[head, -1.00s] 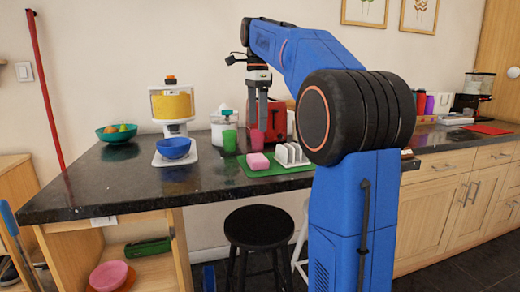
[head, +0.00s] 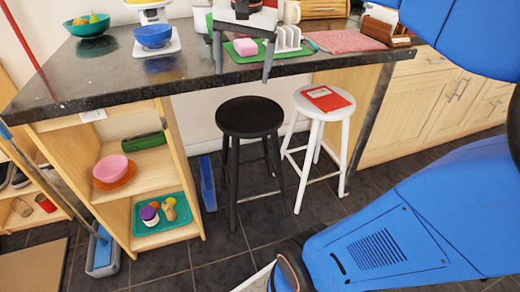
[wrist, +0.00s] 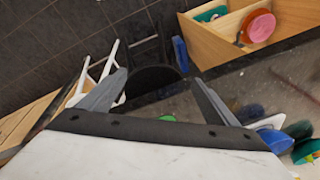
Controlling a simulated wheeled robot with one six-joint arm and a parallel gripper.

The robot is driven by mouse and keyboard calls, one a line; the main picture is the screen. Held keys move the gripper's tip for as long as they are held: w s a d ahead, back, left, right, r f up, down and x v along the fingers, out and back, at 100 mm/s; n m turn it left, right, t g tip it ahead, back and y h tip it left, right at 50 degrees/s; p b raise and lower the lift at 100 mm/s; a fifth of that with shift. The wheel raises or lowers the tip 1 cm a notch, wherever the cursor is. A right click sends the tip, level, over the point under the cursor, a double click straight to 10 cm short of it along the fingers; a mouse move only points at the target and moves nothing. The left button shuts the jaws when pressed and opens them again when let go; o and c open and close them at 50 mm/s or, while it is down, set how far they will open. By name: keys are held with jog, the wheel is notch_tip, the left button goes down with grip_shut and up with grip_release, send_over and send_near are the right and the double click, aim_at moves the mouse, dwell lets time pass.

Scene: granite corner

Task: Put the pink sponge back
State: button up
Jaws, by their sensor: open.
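The pink sponge (head: 246,47) lies on a green mat (head: 232,55) on the dark counter, left of a white slotted rack (head: 288,40). My gripper (head: 242,73) is open and empty. In the head view its fingers hang either side of the sponge, their tips overlapping the counter's front edge; I cannot tell the depth gap. In the wrist view my gripper (wrist: 160,78) has its fingers spread over the black stool and floor. The sponge is not recognizable there; only a small green patch shows by the gripper body.
A blue bowl (head: 154,36) stands on a white scale at the counter's left. The black stool (head: 249,118) and white stool (head: 318,104) stand below the front edge. Open shelves (head: 120,135) hold a pink bowl (head: 110,168) and teal tray (head: 152,224). The counter's front left is clear.

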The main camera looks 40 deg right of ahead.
jog(key=s+a+f+n+t, duration=0.1)
jog(key=s+a+f+n, duration=0.1)
jog(key=s+f+n, duration=0.2)
jog(key=s+a+f+n+t, duration=0.1)
jog(key=s+f+n, duration=0.4)
jog(key=s+f, duration=0.5)
notch_tip(320, 180, down, 5)
jog(key=shift+a+r, duration=0.15)
jog(key=shift+a, duration=0.7)
